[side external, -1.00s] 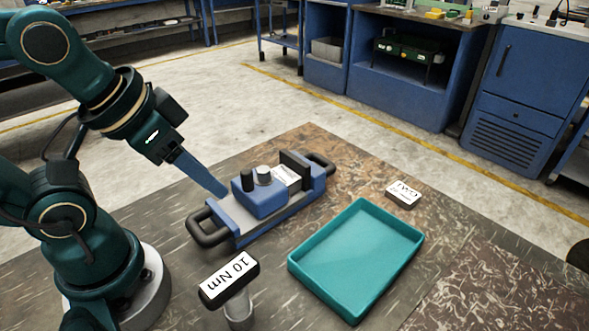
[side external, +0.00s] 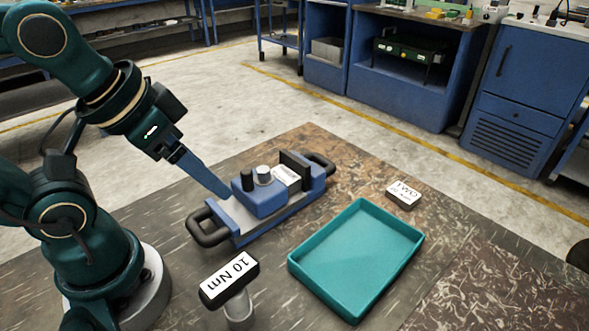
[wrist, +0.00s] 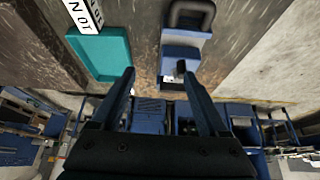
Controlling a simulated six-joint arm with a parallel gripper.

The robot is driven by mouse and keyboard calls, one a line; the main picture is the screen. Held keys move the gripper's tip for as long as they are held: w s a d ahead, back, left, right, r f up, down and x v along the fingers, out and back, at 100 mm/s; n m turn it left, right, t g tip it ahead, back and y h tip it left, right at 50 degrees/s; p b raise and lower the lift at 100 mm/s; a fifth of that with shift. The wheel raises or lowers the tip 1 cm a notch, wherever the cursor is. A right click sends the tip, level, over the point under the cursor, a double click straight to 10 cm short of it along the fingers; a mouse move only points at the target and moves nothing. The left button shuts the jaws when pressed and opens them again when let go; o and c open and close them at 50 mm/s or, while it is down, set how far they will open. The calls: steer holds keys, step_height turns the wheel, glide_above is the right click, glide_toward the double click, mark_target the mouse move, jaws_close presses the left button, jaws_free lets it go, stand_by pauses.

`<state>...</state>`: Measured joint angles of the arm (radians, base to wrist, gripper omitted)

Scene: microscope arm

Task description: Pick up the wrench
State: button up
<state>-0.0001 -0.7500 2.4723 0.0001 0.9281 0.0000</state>
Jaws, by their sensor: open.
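No plain wrench shape shows. A black T-shaped piece labelled "10 Nm" (side external: 230,281) stands upright on a metal shaft at the front of the table; I cannot tell for sure that it is the wrench. Its label also shows in the wrist view (wrist: 82,14), at the upper left. My gripper (side external: 226,193) is above the table, left of the blue fixture and behind the 10 Nm piece, well apart from that piece. In the wrist view my gripper (wrist: 158,74) has its two fingers spread with nothing held between them.
A blue fixture with black end handles (side external: 240,221) lies close to the fingertips; contact is unclear. A teal tray (side external: 350,262) is empty, right of the 10 Nm piece. A small labelled white block (side external: 403,194) lies beyond the tray. The table's right front is clear.

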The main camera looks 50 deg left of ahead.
step_height(320, 180, up, 5)
steer(key=n+g, duration=0.1)
steer(key=g, duration=0.5)
glide_above(233, 291)
steer(key=a, duration=0.1)
steer(key=f, duration=1)
steer(key=shift+w+a+f, duration=0.2)
steer(key=shift+a+f, duration=0.05)
steer(key=shift+f, duration=2.85)
jaws_close()
